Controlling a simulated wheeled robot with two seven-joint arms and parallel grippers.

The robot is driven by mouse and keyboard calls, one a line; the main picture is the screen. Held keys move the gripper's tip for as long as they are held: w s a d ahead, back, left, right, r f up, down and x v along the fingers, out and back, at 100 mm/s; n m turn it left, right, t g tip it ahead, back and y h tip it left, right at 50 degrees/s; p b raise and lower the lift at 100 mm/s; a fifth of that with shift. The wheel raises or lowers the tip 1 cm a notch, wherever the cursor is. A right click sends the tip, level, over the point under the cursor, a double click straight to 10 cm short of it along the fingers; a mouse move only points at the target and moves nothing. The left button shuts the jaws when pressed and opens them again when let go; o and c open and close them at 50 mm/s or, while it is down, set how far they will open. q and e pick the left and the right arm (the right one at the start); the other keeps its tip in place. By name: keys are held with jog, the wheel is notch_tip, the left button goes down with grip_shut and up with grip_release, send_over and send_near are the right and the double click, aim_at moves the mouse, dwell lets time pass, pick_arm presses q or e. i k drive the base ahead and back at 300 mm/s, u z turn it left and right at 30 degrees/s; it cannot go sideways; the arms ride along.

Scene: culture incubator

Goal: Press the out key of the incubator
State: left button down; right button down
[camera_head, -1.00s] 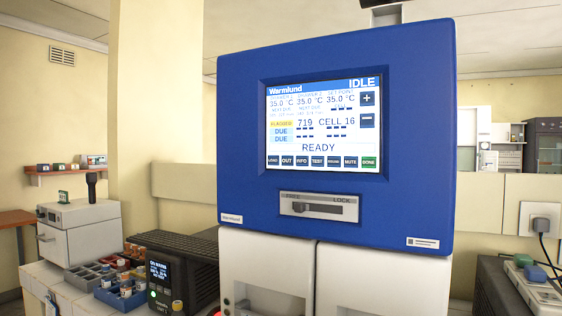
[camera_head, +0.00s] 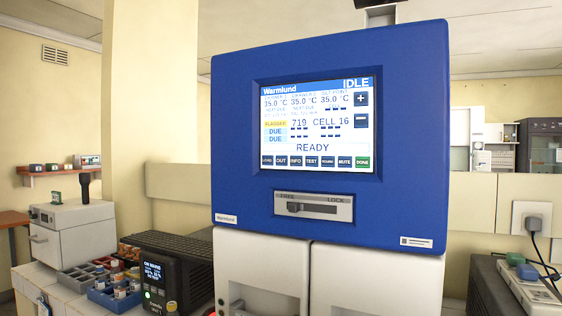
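The incubator (camera_head: 420,130) is a large blue-fronted unit facing me, with two white doors below. Its screen (camera_head: 312,130) reads IDLE and READY, with 35.0 °C values, 719 and CELL 16. The OUT key (camera_head: 282,161) is a dark blue key in the row along the screen's bottom, second from the left, between the leftmost key and INFO. A slider (camera_head: 312,206) marked FREE and LOCK sits below the screen, its knob toward the left. Neither of my grippers shows in this view.
A black device with a small display (camera_head: 155,272) stands left of the incubator, beside a blue tray of vials (camera_head: 117,296). A white box-shaped unit (camera_head: 72,228) stands farther left. A power strip (camera_head: 528,284) with plugs lies at right.

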aim_at(280, 160)
jog(key=u, duration=1.85)
jog(key=i, duration=1.05)
jog(key=z, duration=2.7)
